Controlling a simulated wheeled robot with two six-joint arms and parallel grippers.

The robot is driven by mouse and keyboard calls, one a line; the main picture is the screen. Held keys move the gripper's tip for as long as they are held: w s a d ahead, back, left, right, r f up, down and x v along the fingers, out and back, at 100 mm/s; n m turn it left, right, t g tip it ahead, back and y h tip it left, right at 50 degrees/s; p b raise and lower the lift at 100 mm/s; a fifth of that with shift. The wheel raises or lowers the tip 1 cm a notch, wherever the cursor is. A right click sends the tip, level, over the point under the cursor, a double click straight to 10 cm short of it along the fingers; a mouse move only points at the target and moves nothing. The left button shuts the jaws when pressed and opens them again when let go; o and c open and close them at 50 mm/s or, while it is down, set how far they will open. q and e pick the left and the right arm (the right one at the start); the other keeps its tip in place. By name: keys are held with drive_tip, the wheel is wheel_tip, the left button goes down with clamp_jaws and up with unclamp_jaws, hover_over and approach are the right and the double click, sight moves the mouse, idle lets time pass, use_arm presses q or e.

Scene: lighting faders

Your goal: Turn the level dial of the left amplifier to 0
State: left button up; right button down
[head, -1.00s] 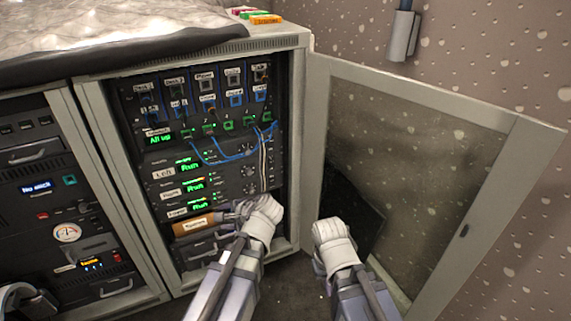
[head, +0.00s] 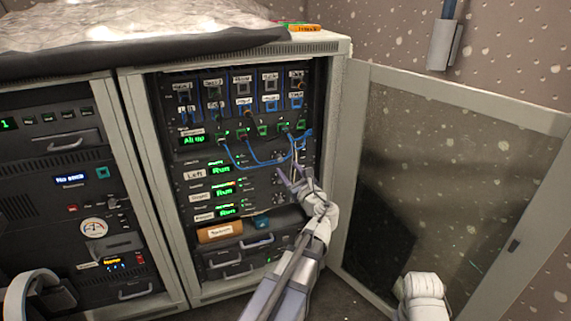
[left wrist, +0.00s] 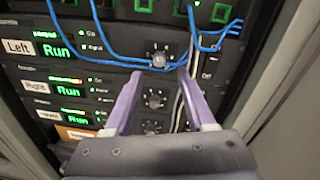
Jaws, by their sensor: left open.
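The left amplifier (head: 195,174) is the top of three stacked units in the open rack, labelled "Left" with a green "Run" display. It also shows in the left wrist view (left wrist: 18,47). Its level dial (left wrist: 158,60) is a small grey knob with printed numbers around it; its pointer is too small to read. My left gripper (head: 292,178) is open in front of the right side of the amplifiers. In the left wrist view its fingertips (left wrist: 160,76) stand apart, just below the dial and to either side. My right gripper (head: 422,290) is at the lower right; its fingers are hidden.
Blue cables (left wrist: 110,48) loop past the dial, and pale cables hang to its right. Lower dials (left wrist: 154,101) sit below it. The rack's glazed door (head: 430,170) stands open to the right. A second rack (head: 60,150) stands on the left.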

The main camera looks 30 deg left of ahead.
sight(281, 160)
use_arm(q)
drive_tip(key=shift+x, duration=2.7)
clamp_jaws()
